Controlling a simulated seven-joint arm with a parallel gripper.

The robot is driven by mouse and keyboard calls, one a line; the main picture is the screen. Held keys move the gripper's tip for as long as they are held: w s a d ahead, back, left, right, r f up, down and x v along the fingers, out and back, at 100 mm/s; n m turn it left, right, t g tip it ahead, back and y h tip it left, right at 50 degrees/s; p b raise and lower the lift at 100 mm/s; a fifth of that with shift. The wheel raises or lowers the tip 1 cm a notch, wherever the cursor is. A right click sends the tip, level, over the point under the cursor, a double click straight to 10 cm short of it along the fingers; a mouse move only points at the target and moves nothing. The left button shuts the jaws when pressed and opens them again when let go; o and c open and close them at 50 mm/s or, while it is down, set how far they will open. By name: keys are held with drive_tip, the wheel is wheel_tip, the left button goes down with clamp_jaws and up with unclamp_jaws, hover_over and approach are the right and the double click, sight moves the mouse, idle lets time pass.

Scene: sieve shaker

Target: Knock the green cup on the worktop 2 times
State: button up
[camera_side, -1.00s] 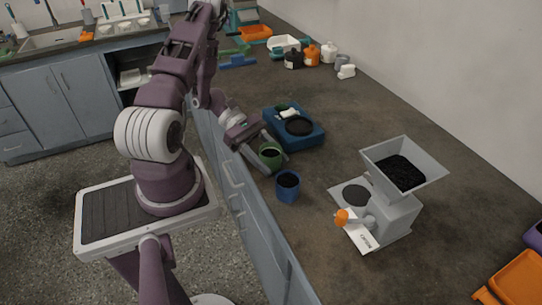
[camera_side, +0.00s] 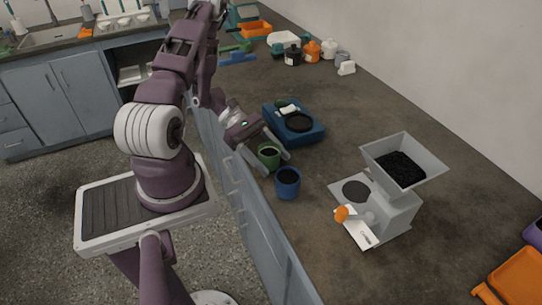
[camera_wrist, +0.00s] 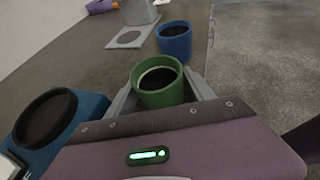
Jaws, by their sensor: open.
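The green cup (camera_side: 268,158) holds dark material and stands upright near the worktop's front edge. My gripper (camera_side: 276,166) is open, with one finger on each side of the cup. In the wrist view the green cup (camera_wrist: 160,88) sits between the two spread fingers, with a gap visible beside it. I cannot tell whether either finger touches it. The worktop (camera_side: 330,125) is dark brown.
A blue cup (camera_side: 288,183) with dark contents stands close by, just past my fingertips. A blue device (camera_side: 309,134) with a black round plate lies behind the gripper. A grey hopper machine (camera_side: 391,212) stands to the right. Free worktop lies between them.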

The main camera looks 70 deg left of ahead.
drive_tip(key=shift+c, duration=0.4)
drive_tip(key=c, duration=0.9)
drive_tip(key=shift+r, duration=1.55)
drive_tip(key=shift+n+t+y, duration=0.4)
drive_tip(key=shift+n+t, duration=0.1)
drive_tip(key=shift+t, duration=0.1)
drive_tip(key=w+r, duration=0.1)
drive_tip(key=w, duration=0.1)
drive_tip(key=w+d+r, duration=0.1)
drive_tip(key=w, duration=0.1)
drive_tip(key=w+d+r, duration=0.1)
drive_tip(key=w, duration=0.1)
drive_tip(key=shift+w+d+r, duration=0.15)
drive_tip(key=w+d+r+n+t+y, duration=0.1)
drive_tip(key=w+d+r+n+t, duration=0.1)
drive_tip(key=w+d+r, duration=0.5)
drive_tip(key=n+t+y, duration=0.1)
hover_over(364, 162)
wheel_tip(364, 162, down, 3)
drive_tip(key=shift+n, duration=0.3)
wheel_tip(364, 162, down, 10)
drive_tip(key=shift+f, duration=0.1)
